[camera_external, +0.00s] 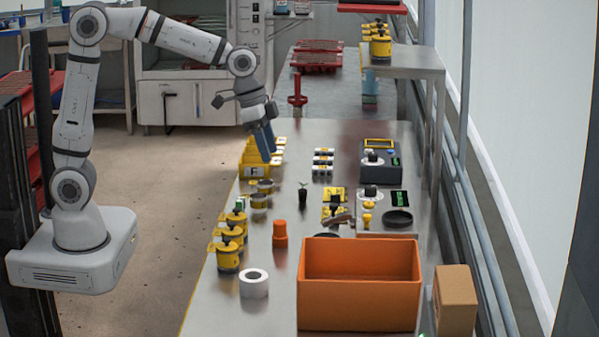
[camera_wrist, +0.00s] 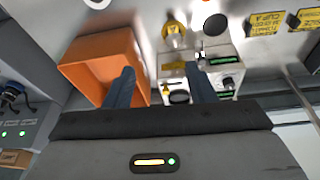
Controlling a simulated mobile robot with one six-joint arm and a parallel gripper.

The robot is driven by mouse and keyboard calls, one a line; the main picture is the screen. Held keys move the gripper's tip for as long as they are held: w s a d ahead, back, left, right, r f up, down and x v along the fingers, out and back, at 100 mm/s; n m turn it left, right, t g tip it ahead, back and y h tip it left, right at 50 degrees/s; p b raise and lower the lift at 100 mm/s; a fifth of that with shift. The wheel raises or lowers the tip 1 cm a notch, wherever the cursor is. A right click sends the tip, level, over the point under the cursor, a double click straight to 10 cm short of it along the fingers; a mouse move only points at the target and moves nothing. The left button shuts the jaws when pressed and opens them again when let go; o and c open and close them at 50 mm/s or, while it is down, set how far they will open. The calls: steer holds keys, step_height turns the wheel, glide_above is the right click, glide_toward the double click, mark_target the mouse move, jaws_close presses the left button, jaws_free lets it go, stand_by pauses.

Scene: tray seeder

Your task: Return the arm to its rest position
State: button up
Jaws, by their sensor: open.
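My white arm reaches from the left over the steel bench (camera_external: 210,300) in the external view. My gripper (camera_external: 268,152) points down at the bench's left edge, beside the yellow block-like items (camera_external: 255,168). In the wrist view, the two blue-grey fingers of my gripper (camera_wrist: 160,88) stand apart with nothing between them. An orange bin (camera_wrist: 98,50) shows behind the left finger, and a white device with a dark dial (camera_wrist: 180,97) shows between and behind the fingers.
The orange bin (camera_external: 360,316) and a cardboard box (camera_external: 456,300) stand at the bench's near end. Yellow canisters (camera_external: 228,256), a white tape roll (camera_external: 254,284) and an orange bottle (camera_external: 280,235) stand along the left. Grey devices (camera_external: 380,160) stand right. The floor left of the bench is clear.

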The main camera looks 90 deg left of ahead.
steer(key=s+d+f, duration=0.1)
steer(key=s+d, duration=0.2)
steer(key=s, duration=0.9)
steer(key=s+d+f+n, duration=0.1)
steer(key=s+d, duration=0.2)
steer(key=s, duration=0.9)
steer(key=shift+d+f+y, duration=0.25)
steer(key=shift+d+y, duration=0.05)
steer(key=shift+c, duration=0.3)
